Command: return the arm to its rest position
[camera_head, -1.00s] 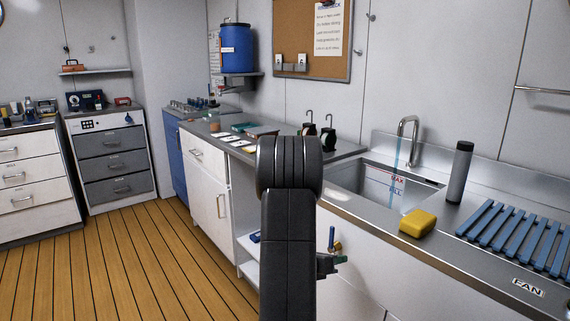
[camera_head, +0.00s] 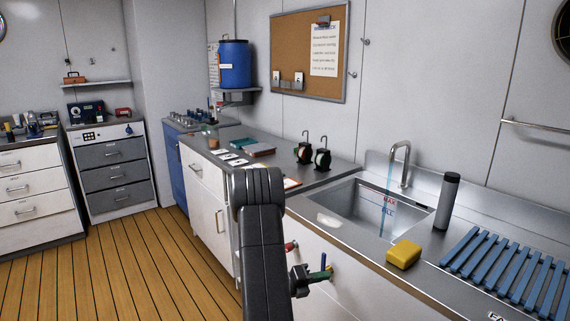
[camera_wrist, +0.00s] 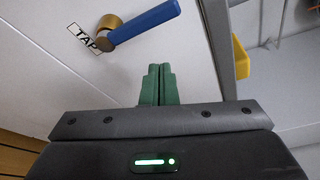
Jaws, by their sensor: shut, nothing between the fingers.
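My gripper (camera_head: 324,275) is in front of the white cabinet below the sink, at the end of my dark arm in the head view. In the wrist view its two green fingers (camera_wrist: 158,84) are pressed together with nothing between them. A tap valve with a blue lever (camera_wrist: 145,22) and brass hub lies just beyond the fingertips, apart from them. A "TAP" label (camera_wrist: 84,39) is beside it. In the head view the blue lever (camera_head: 323,260) shows just above the gripper.
The steel sink (camera_head: 345,205) has a faucet (camera_head: 402,165) with a blue streak below it. A yellow sponge (camera_head: 403,254), dark cylinder (camera_head: 447,202) and blue rack (camera_head: 510,265) are on the counter. A red knob (camera_head: 291,246) is beside my arm. The wooden floor (camera_head: 130,265) at left is clear.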

